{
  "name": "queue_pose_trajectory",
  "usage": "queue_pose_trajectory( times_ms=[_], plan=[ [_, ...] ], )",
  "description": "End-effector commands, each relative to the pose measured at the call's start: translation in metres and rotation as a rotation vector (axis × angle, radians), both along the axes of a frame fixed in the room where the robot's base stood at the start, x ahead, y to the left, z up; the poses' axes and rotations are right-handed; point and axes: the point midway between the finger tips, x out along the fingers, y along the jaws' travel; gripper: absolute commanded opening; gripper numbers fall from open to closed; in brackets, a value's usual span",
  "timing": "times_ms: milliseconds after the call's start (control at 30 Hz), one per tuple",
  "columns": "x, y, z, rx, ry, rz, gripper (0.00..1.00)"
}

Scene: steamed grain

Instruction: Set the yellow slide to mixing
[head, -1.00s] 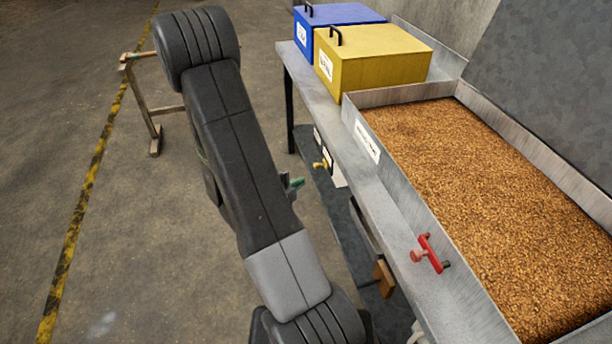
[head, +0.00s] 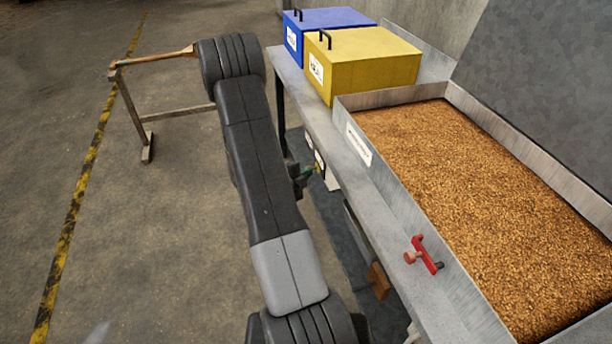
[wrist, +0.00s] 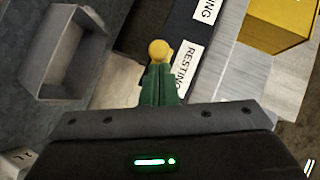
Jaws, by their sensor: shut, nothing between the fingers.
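The yellow slide's round knob (wrist: 160,50) shows in the wrist view just beyond my green fingertips, beside a white label reading RESTING (wrist: 188,70). A second label (wrist: 205,12), partly cut off and ending in "ING", lies farther along. In the head view the knob (head: 318,168) is small on the table's front side, below the yellow box. My gripper (wrist: 160,72) is shut and empty, its fingertips at the knob and hiding part of it. It also shows at the knob in the head view (head: 306,173). I cannot tell whether they touch.
The metal table carries a yellow box (head: 365,75), a blue box (head: 345,18) and a trough of grain (head: 365,158). A red handle (head: 425,254) sticks out of the trough's front. A grey open bin (wrist: 75,60) is left in the wrist view. A wooden stand (head: 140,130) is behind my arm.

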Motion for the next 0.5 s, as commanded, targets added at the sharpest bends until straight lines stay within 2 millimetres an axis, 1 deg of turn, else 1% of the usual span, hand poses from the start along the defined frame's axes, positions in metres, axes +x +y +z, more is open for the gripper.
queue_pose_trajectory(
  times_ms=[267, 367, 500],
  plan=[
    [0.003, 0.001, 0.0, 0.001, -0.001, 0.0, 0.0],
    [0.015, 0.005, -0.001, 0.002, -0.003, -0.002, 0.0],
    [0.047, 0.015, -0.002, 0.005, -0.005, -0.002, 0.0]
  ],
)
